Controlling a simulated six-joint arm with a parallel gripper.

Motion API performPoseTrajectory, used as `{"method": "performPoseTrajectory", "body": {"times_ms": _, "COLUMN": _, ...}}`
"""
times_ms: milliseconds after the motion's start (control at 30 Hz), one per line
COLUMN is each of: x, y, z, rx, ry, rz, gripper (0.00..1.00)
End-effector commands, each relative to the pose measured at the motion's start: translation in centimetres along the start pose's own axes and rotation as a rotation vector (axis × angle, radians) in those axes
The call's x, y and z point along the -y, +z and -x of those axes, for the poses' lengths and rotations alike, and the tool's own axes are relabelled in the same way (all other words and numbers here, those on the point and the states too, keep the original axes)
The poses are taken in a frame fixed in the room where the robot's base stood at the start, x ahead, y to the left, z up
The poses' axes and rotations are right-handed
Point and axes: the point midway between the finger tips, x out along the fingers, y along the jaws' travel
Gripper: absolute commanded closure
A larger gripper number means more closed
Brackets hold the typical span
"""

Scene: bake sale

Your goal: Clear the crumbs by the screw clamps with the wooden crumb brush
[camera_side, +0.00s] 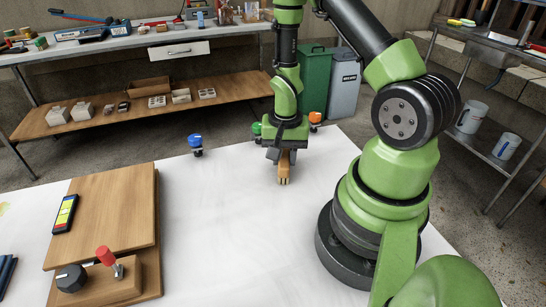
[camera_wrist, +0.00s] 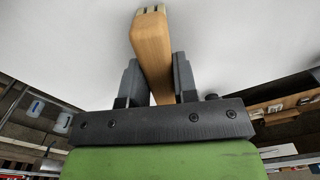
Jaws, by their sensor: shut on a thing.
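My gripper (camera_side: 281,156) is shut on the wooden crumb brush (camera_side: 284,172), over the far part of the white table. In the wrist view the light wooden brush (camera_wrist: 151,45) stands between the two dark fingers (camera_wrist: 156,82), with dark marks at its far end. In the side view its lower end is near the tabletop; I cannot tell whether it touches. A blue-topped fixture (camera_side: 195,143), a green one (camera_side: 257,130) and an orange one (camera_side: 315,119) stand near the table's far edge and may be the screw clamps. I can make out no crumbs.
A wooden board (camera_side: 115,205) lies at the left with a black device (camera_side: 65,213) on it. In front is a block with a red-handled clamp (camera_side: 107,258) and a black knob (camera_side: 71,278). The white table (camera_side: 225,235) is bare in the middle.

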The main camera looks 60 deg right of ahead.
Motion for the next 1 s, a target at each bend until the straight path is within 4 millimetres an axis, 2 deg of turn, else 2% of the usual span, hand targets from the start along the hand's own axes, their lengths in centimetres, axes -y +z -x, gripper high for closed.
{"method": "performPoseTrajectory", "body": {"times_ms": 200, "x": -1.5, "y": -0.6, "z": 0.0, "rx": 0.001, "ry": 0.001, "rz": -0.001, "gripper": 0.99}}
{"method": "performPoseTrajectory", "body": {"times_ms": 1000, "x": 5.5, "y": 2.3, "z": -0.1, "rx": 0.001, "ry": -0.001, "rz": 0.004, "gripper": 0.98}}
